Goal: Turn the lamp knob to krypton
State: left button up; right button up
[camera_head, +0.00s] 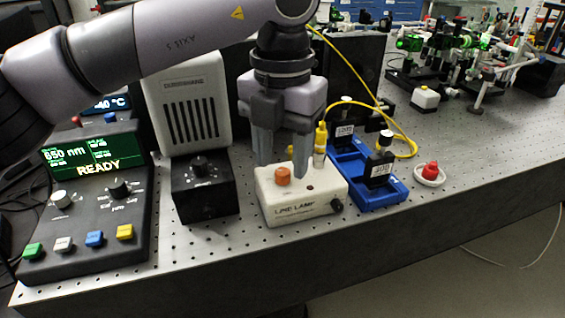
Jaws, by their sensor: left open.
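The white line lamp box (300,208) stands near the bench's front edge, with "LINE LAMP" printed on its front. My left gripper (282,165) points down over the box. Its fingers are open and appear apart on either side above the orange knob; I cannot tell whether they touch it. My right gripper is out of view.
A black box with a dial (199,168) is left of the lamp box. A console (90,205) reads READY. A red item sits in a white dish (430,175).

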pick_arm(q)
jog(key=shift+f, duration=0.8)
grip_shut()
